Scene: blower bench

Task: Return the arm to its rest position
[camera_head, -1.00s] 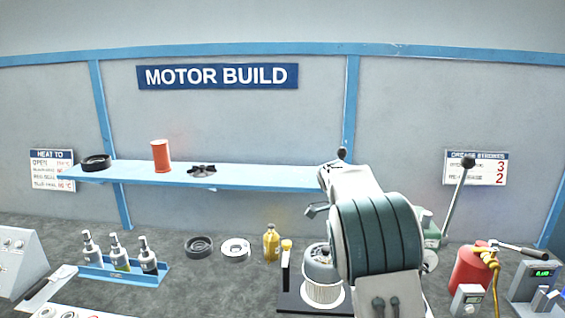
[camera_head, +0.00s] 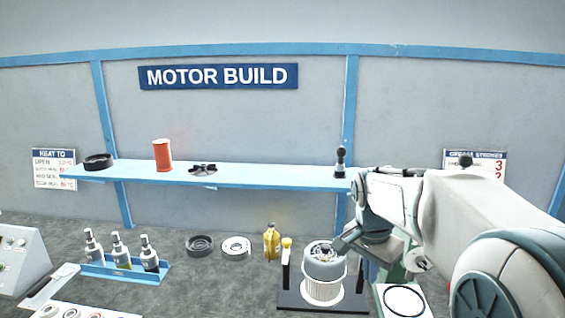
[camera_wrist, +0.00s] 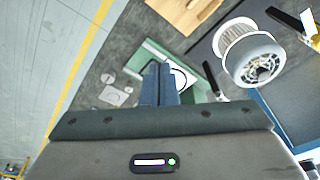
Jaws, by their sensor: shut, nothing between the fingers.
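My gripper (camera_wrist: 160,72) shows in the wrist view with its two blue-grey fingers together and nothing between them. The fingers point over a green fixture (camera_wrist: 150,50) with a white plate and black ring. In the head view my arm reaches in from the right edge, and its wrist hangs above the bench just right of the motor (camera_head: 323,262). The motor stands upright on a dark base (camera_head: 300,302), and it also shows in the wrist view (camera_wrist: 262,66). The fingertips are hard to make out in the head view.
A blue shelf (camera_head: 240,180) holds a black ring, a red cylinder, a dark fan part and a black-knobbed part (camera_head: 340,160). My arm hides the bench's right side.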

